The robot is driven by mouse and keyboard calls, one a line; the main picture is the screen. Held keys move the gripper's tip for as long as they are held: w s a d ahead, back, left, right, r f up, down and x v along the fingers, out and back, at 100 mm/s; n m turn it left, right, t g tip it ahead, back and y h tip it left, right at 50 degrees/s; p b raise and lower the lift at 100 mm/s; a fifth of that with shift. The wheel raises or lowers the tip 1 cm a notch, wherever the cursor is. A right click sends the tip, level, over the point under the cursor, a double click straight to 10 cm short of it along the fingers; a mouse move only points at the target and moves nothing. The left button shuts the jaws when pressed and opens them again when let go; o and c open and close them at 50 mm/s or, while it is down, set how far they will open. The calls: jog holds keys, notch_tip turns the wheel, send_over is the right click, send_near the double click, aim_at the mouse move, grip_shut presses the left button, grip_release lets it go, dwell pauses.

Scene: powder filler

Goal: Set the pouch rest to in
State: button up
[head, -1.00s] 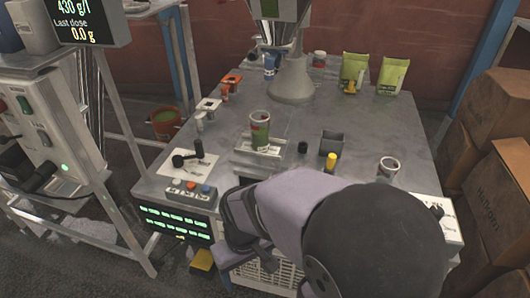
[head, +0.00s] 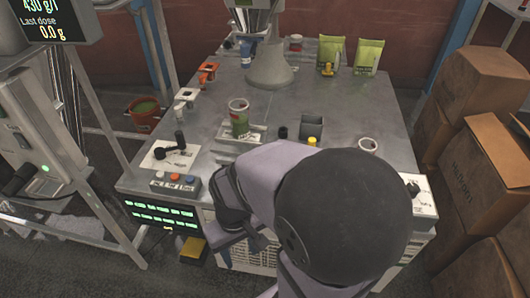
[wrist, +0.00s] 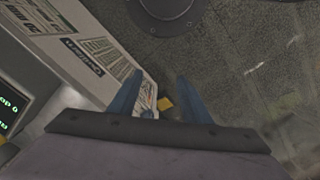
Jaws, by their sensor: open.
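My gripper (wrist: 160,98) shows in the wrist view with its two blue fingers apart and nothing between them. It is in front of the bench, over the floor. In the head view my arm covers the front right of the bench, and the fingertips are not clear. No part is plainly marked as the pouch rest. My gripper touches none of these.
A button box (head: 176,184) is at the front left edge. A grey open bin (head: 311,128), a black cap (head: 283,132) and a tin (head: 368,145) stand right of the platform. Green pouches (head: 368,57) stand at the back. Cartons (head: 480,160) crowd the right side.

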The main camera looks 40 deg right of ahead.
jog(key=w+d+r+m+g+y+p, duration=0.15)
jog(key=d+r+m+p, duration=0.25)
jog(key=d+r+p, duration=0.85)
jog(key=w+d+m+p, duration=0.1)
jog(key=w+d, duration=0.1)
jog(key=w, duration=0.2)
jog(key=w+d+m+t+h+p, duration=0.1)
jog(key=w+d, duration=0.1)
jog(key=w, duration=0.3)
jog(key=w+d+r+m+t+p, duration=0.1)
jog(key=w+d, duration=0.2)
jog(key=w, duration=0.1)
jog(key=shift+w+r+h, duration=0.1)
jog(key=shift+w+h, duration=0.15)
jog(key=shift+h, duration=0.1)
jog(key=shift+s+a+m, duration=0.1)
jog(key=shift+s+m, duration=0.2)
jog(key=shift+m, duration=0.3)
jog(key=shift+f+p, duration=0.35)
jog(key=shift+f, duration=3.4)
grip_shut()
